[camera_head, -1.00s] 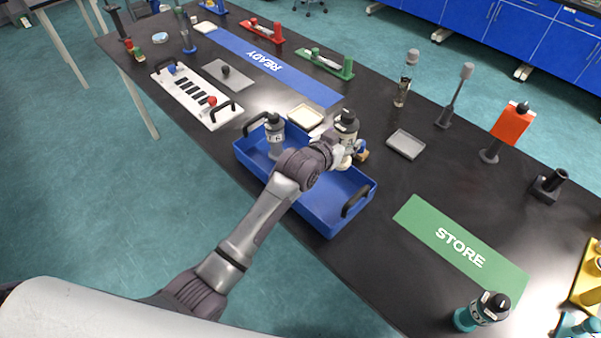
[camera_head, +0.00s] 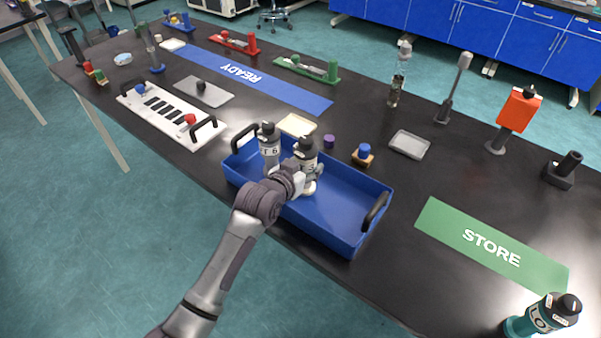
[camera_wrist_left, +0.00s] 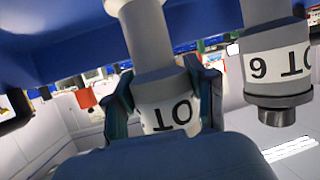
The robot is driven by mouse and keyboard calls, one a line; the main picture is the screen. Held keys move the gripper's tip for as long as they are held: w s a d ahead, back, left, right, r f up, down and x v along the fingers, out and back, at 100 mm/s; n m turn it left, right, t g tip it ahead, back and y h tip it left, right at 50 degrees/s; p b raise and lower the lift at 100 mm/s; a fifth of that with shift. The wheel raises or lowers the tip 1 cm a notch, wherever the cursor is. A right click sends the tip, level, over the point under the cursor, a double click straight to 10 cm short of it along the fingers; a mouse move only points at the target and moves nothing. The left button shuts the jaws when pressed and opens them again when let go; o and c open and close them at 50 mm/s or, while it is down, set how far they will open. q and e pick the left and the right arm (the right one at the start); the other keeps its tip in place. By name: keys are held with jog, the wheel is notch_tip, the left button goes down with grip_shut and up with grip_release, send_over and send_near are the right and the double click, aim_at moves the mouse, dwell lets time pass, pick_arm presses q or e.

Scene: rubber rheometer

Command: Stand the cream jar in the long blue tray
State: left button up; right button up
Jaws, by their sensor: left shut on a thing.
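The cream jar (camera_head: 306,164), with a black cap and a white label, is in my left gripper (camera_head: 299,181). It is over the left part of the long blue tray (camera_head: 345,235), beside a grey jar (camera_head: 269,150) that stands in the tray. In the left wrist view my left gripper (camera_wrist_left: 162,108) has its dark fingers closed on both sides of the cream jar (camera_wrist_left: 151,40). The grey jar (camera_wrist_left: 268,65), with a 6 on its label, is to its right there, apart from it. I cannot tell whether the cream jar's base touches the tray floor. My right gripper is not in view.
The tray's right half is empty, with a black handle (camera_head: 375,211) at its end. Behind the tray are a cream dish (camera_head: 296,125), a purple cap (camera_head: 329,141), a blue-topped wooden block (camera_head: 363,155) and a grey dish (camera_head: 409,144). The green STORE mat (camera_head: 490,247) lies to the right.

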pick_arm(q)
jog(key=shift+w+f, duration=0.1)
jog(key=shift+f, duration=0.55)
jog(key=shift+w+a, duration=0.15)
jog(key=shift+a, duration=0.1)
jog(key=o, duration=1.3)
jog(key=shift+f, duration=0.15)
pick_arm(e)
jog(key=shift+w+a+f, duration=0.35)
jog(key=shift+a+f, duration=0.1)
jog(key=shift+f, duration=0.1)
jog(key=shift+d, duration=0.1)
